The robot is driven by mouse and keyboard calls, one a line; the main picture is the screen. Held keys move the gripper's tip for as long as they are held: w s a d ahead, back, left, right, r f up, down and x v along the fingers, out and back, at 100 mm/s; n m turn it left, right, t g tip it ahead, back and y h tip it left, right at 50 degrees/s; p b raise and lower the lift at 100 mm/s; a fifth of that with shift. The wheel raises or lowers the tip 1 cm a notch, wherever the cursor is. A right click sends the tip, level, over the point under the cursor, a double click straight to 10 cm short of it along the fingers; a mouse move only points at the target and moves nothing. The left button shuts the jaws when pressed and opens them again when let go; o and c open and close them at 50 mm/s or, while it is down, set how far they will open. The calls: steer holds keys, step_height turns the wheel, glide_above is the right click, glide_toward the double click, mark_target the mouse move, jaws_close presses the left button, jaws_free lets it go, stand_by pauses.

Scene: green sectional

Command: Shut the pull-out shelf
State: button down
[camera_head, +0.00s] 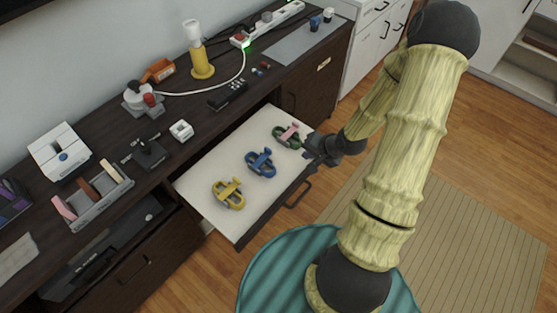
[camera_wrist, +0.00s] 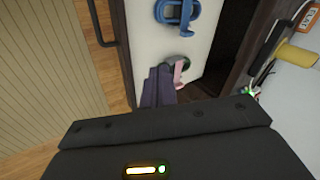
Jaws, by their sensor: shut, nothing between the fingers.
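The pull-out shelf (camera_head: 207,171) is a white-bottomed drawer with a dark front, standing open from the dark cabinet. A yellow clamp-like item (camera_head: 229,193), a blue one (camera_head: 261,163) and a green one with a pink part (camera_head: 288,135) lie in it. Its dark bar handle (camera_head: 299,194) is on the outer front. My gripper (camera_head: 313,150) is at the drawer's far end, near the green item. In the wrist view, my shut fingers (camera_wrist: 158,88) show over the drawer edge beside the pink part (camera_wrist: 181,72). I cannot tell whether they touch the drawer.
The dark cabinet top (camera_head: 115,140) holds a yellow lamp (camera_head: 201,65), a power strip (camera_head: 270,22), a white box (camera_head: 60,152) and a divided tray (camera_head: 100,196). Wood floor and a striped rug (camera_head: 470,230) lie clear in front.

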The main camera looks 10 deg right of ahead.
steer(key=f+m+t+y, duration=0.1)
steer(key=f, duration=0.1)
steer(key=w+f+m+t+y+b, duration=0.1)
steer(key=f, duration=0.1)
steer(key=shift+w+a+f+m+b, duration=0.1)
steer(key=shift+a+f+m+b, duration=0.1)
steer(key=shift+f+m+b, duration=0.15)
steer(key=b, duration=0.1)
glide_toward(278, 165)
steer(key=shift+w+a+r, duration=0.15)
steer(key=shift+w+a, duration=0.35)
steer(key=shift+w, duration=0.1)
steer(key=shift+w+a+r, duration=0.15)
steer(key=shift+w+a, duration=0.3)
steer(key=shift+w, duration=0.15)
steer(key=shift+w+a, duration=0.35)
steer(key=shift+w, duration=0.2)
steer(key=shift+w+a, duration=0.35)
steer(key=shift+w, duration=0.2)
steer(key=shift+w+a, duration=0.35)
steer(key=shift+w, duration=0.25)
